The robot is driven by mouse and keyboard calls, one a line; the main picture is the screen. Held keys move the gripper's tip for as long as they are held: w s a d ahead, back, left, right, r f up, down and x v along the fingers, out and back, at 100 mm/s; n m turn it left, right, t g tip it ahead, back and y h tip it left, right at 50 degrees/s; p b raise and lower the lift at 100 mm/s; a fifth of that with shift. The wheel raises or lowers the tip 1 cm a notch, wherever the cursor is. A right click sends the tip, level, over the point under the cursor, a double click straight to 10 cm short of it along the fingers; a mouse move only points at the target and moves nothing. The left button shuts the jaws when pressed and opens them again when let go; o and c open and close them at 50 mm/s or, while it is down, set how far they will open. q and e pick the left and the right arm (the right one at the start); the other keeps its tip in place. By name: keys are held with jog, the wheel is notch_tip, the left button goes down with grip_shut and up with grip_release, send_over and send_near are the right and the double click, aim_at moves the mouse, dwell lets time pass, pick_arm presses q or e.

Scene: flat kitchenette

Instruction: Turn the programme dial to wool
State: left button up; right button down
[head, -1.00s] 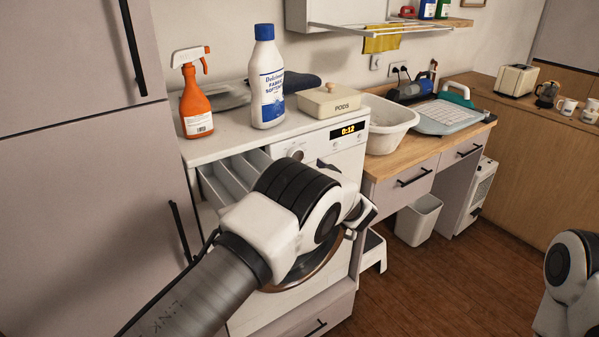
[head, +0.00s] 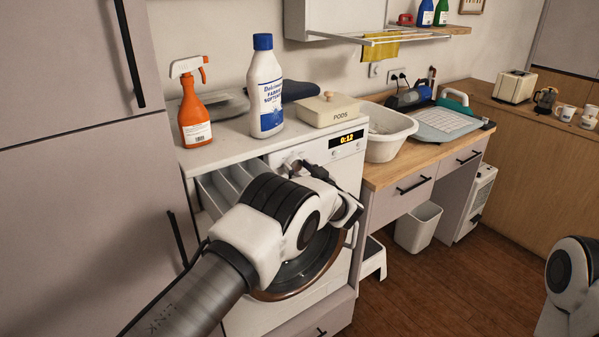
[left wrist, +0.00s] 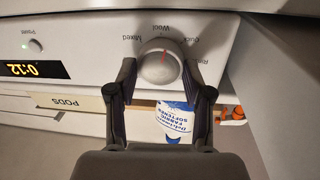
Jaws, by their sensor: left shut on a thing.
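The white programme dial (left wrist: 158,68) is on the front panel of the washing machine (head: 345,165). In the head view the left gripper (head: 300,168) is at the panel, and the fingers partly hide the dial. My right gripper is out of view; only part of the right arm shows at the right edge.
The detergent drawer (head: 224,188) stands open left of my left gripper. A spray bottle (head: 194,120), a softener bottle (head: 265,95) and a pods box (head: 328,110) stand on top of the machine. A display (head: 346,140) reads 0:12. A white basin (head: 390,145) stands on the counter.

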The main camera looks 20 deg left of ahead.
pick_arm(q)
jog(key=shift+f+n+b, duration=0.35)
jog(key=shift+n+b, duration=0.85)
jog(key=shift+r+n, duration=0.2)
jog(key=shift+n, duration=0.1)
jog(key=shift+r, duration=0.15)
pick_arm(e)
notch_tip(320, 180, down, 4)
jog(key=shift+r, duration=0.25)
pick_arm(q)
jog(key=o, duration=1.1)
jog(key=shift+o, duration=0.4)
jog(key=shift+w+a, duration=0.1)
jog(key=shift+a, duration=0.05)
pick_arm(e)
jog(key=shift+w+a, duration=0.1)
pick_arm(q)
notch_tip(320, 180, up, 10)
jog(key=shift+f, duration=0.15)
